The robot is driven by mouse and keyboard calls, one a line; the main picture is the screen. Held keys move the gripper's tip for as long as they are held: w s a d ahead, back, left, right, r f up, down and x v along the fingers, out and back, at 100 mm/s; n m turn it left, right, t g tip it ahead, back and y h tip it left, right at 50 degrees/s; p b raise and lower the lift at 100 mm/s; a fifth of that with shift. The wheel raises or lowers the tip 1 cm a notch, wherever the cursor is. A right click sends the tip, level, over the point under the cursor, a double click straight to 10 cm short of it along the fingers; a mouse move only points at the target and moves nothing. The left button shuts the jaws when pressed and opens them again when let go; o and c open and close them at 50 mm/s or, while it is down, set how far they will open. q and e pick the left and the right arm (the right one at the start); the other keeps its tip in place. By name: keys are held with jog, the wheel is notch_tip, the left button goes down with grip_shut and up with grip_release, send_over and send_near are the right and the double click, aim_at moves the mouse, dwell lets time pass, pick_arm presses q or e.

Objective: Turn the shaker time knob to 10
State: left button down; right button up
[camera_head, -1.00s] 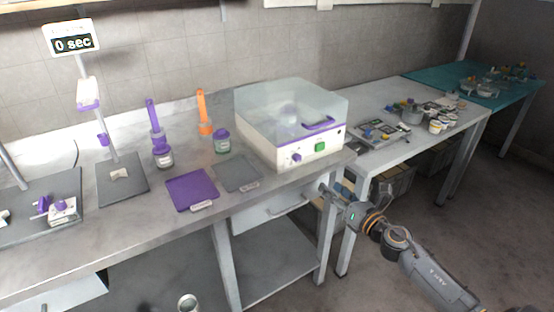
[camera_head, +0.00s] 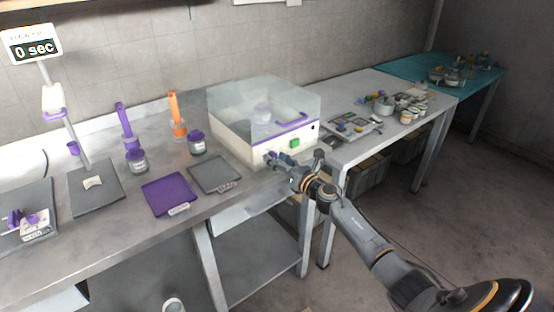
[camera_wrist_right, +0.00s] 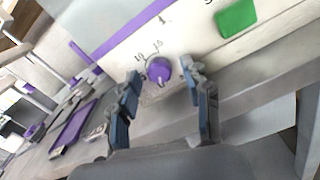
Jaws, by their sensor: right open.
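The shaker (camera_head: 240,138) is a cream box with a clear cover and a purple stripe, standing on the grey bench. Its purple time knob (camera_wrist_right: 160,70) shows in the right wrist view, with dial marks around it; a 10 and a 15 can be read above it. In the head view the knob is hidden by my gripper. My right gripper (camera_wrist_right: 160,88) is open, with one finger to each side of the knob and the fingertips close to the front panel. I cannot tell whether the fingers touch the knob. My left gripper is not in view.
A green button (camera_wrist_right: 237,18) is on the panel to the right of the knob. A purple mat (camera_head: 168,194) and a grey mat (camera_head: 214,174) lie left of the shaker. Bottles with purple and orange brushes stand behind them.

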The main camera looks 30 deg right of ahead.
jog(key=shift+w, duration=0.25)
grip_shut()
